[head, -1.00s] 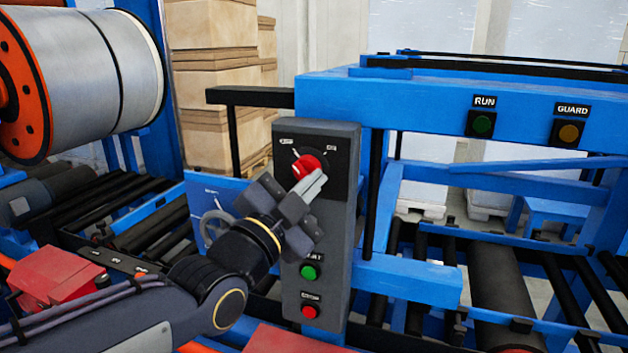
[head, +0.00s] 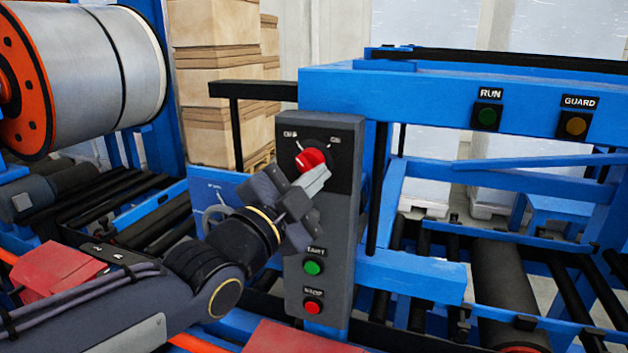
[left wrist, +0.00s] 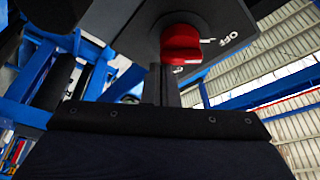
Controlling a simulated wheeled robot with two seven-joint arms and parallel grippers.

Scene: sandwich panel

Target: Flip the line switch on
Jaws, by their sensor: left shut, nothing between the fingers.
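The line switch is a red rotary knob (head: 309,158) on the upper part of a grey control box (head: 340,240). An OFF mark is at its upper left and an ON mark at its upper right in the head view. In the left wrist view the knob (left wrist: 180,45) is at top centre, with OFF to its right. I cannot tell which mark the knob points at. My left gripper (head: 321,177) is shut and empty, its tips at the knob's lower right; whether they touch it is unclear. In the left wrist view its fingers (left wrist: 165,84) appear just below the knob. My right gripper is out of view.
Below on the box are a green START button (head: 313,268) and a red STOP button (head: 312,307). The blue machine frame (head: 420,90) carries RUN and GUARD lamps. A metal coil (head: 90,65) and stacked boxes (head: 215,70) stand behind.

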